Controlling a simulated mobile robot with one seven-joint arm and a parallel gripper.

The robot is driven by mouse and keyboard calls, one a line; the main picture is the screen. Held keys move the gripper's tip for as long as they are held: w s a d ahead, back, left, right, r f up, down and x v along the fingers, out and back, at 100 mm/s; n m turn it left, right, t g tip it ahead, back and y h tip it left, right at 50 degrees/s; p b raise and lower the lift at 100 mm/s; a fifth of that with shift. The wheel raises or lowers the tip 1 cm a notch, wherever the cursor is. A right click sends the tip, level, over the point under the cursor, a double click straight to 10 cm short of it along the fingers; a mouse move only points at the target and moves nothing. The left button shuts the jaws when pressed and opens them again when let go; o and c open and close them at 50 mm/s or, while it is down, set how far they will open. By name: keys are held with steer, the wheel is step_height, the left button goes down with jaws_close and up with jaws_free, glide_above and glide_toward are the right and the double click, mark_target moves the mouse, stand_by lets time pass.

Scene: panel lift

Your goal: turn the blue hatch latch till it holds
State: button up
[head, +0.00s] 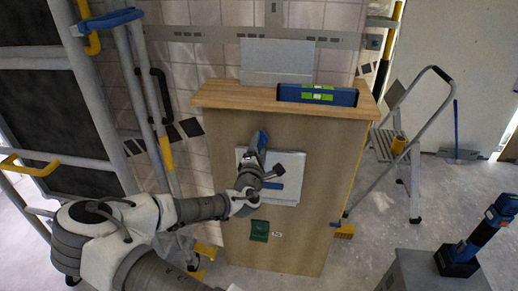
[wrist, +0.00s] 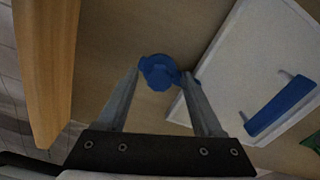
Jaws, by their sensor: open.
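The blue hatch latch (wrist: 160,72) shows in the wrist view as a round knob with a short arm reaching right, on the wooden panel beside the white hatch (wrist: 238,70). My gripper (wrist: 162,76) is open, with one finger on each side of the latch. The latch's short arm meets the right fingertip; I cannot tell whether they touch. The hatch has a blue handle (wrist: 280,105). In the head view the white hatch (head: 291,163) lies flat on the panel front, with its handle (head: 273,186) visible. My arm and wrist cover the hatch's left side there, and the latch is not clear.
The wooden panel (head: 230,230) has a top ledge (head: 225,95) bearing a blue spirit level (head: 318,95). A green patch (head: 259,231) is low on the panel. A stepladder (head: 415,150) stands right, a rail frame (head: 120,60) left. A grey box (head: 425,270) is front right.

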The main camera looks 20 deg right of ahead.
steer(key=p+v, duration=0.5)
steer(key=v, duration=1.2)
steer(key=shift+s+a, duration=0.15)
steer(key=shift+s, duration=0.05)
